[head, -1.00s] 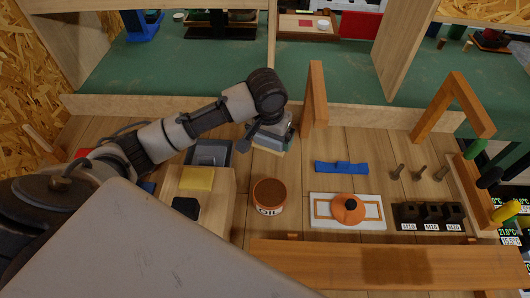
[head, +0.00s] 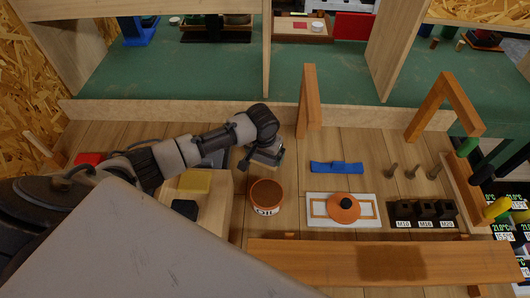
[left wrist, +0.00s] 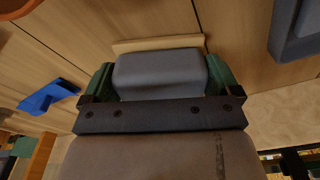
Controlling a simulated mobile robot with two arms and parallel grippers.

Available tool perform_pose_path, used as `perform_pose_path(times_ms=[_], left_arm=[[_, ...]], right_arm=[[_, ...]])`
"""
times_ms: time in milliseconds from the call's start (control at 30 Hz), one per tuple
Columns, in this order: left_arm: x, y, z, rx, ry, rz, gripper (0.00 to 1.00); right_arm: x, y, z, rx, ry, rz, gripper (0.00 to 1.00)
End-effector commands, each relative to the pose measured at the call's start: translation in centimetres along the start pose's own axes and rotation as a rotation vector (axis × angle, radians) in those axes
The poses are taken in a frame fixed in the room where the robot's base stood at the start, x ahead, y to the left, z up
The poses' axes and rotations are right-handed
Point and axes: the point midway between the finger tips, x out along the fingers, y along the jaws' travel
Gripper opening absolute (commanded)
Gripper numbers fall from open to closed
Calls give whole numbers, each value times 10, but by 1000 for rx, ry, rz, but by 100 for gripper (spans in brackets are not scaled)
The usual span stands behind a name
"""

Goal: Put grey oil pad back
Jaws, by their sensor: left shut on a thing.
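The grey oil pad (left wrist: 160,75) is a grey block with a pale wooden strip (left wrist: 158,44) along its far side in the left wrist view. My left gripper (head: 264,155) is shut on it, with a green finger on each side. In the head view the pad is small and mostly hidden under the gripper, above the planks behind the oil can. I cannot tell whether it touches the bench. My right gripper is not in view.
An oil can (head: 267,193) stands in front of the gripper. A wooden block (head: 216,204) carries a yellow pad (head: 195,181) and a black pad (head: 184,209). A grey tray (head: 214,159) is partly behind my arm. A wooden post (head: 307,100) and blue piece (head: 337,167) are to the right.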

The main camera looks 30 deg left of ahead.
Motion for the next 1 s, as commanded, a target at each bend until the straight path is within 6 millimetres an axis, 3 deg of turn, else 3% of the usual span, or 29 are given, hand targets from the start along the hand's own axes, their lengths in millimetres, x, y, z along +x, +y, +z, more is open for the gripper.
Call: perform_pose_path(times_ms=[300, 333, 367, 667, 767, 1000], left_arm=[[3, 0, 0, -1, 0, 0, 69], [3, 0, 0, -1, 0, -1, 94], [3, 0, 0, 0, 0, -1, 99], [-2, 0, 0, 0, 1, 0, 100], [-12, 0, -1, -1, 2, 1, 100], [-62, 0, -1, 0, 4, 1, 100]], right_arm=[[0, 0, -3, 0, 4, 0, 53], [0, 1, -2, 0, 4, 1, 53], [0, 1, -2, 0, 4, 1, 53], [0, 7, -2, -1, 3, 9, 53], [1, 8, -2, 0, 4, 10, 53], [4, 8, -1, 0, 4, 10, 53]])
